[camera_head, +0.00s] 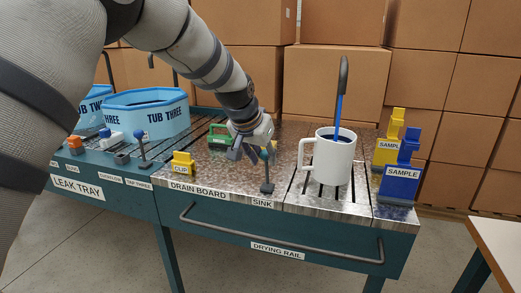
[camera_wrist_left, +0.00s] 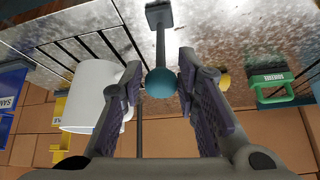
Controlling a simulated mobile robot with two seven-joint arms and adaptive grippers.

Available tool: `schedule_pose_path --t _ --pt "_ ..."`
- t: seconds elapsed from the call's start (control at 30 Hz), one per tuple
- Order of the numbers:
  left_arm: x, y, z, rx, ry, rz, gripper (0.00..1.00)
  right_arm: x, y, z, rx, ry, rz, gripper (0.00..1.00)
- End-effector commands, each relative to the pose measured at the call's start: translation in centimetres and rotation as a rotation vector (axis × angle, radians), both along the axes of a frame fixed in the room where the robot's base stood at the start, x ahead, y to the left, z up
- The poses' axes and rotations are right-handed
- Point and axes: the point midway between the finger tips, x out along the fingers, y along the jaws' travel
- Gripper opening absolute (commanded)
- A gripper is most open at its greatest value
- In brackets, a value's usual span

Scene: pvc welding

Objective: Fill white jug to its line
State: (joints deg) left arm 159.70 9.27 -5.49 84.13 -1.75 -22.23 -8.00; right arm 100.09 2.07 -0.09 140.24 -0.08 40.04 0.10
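The white jug (camera_head: 332,160) stands upright on the slotted sink grate, its handle to the left. A blue stream (camera_head: 339,108) falls from the dark spout (camera_head: 343,75) into it, and blue liquid shows inside near the rim. No fill line is visible on the side I see. The sink lever (camera_head: 267,178) stands left of the jug. My left gripper (camera_head: 250,149) is at its top. In the left wrist view, the lever's teal ball knob (camera_wrist_left: 161,83) sits between the open fingers (camera_wrist_left: 160,68), with gaps visible. The jug (camera_wrist_left: 92,95) also shows there. My right gripper is out of view.
Yellow (camera_head: 389,145) and blue (camera_head: 400,180) sample holders stand right of the jug. A yellow clip (camera_head: 183,163) and a green block (camera_head: 217,137) are on the drain board. Blue tubs (camera_head: 150,116) and other levers are at left. A rail (camera_head: 290,250) runs along the front.

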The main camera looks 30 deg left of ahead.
Motion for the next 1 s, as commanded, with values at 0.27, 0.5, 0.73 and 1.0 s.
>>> schedule_pose_path --t 0.27,0.5,0.73,1.0 --pt "-2.6 -0.3 3.8 0.0 0.001 0.0 0.29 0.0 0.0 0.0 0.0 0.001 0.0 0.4" --pt "-2.8 -0.3 4.0 0.0 0.003 0.0 0.29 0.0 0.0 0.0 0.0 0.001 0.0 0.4" --pt "-2.8 -0.3 4.0 -0.001 0.002 0.001 0.29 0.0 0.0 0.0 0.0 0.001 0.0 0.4" --pt "-2.7 -0.3 4.0 -0.001 0.002 0.001 0.29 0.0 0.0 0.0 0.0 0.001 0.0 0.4"
